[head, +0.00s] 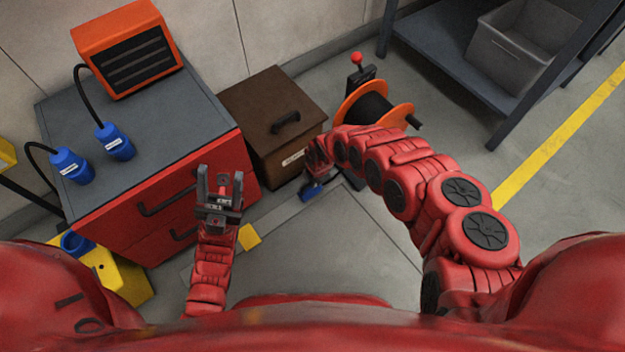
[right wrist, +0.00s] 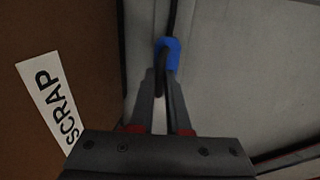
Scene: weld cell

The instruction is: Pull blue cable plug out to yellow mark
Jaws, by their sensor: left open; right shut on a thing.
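A blue cable plug (head: 311,192) is low over the grey floor strip in the head view, just right of the brown box. My right gripper (head: 318,170) is shut on it. In the right wrist view the blue plug (right wrist: 173,52) shows at the fingertips (right wrist: 163,85), with a dark cable running up from it. The yellow mark (head: 249,237) is a small square on the floor, left of and nearer to me than the plug. My left gripper (head: 221,178) is open and empty, in front of the red cabinet. Part of the plug is hidden by the fingers.
A reel (head: 374,106) with orange flanges stands behind my right arm. The brown scrap box (head: 270,105) is close beside my right gripper. Two other blue plugs (head: 114,142) (head: 72,167) are on the red cabinet (head: 150,200). A shelf (head: 450,65) stands at back right.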

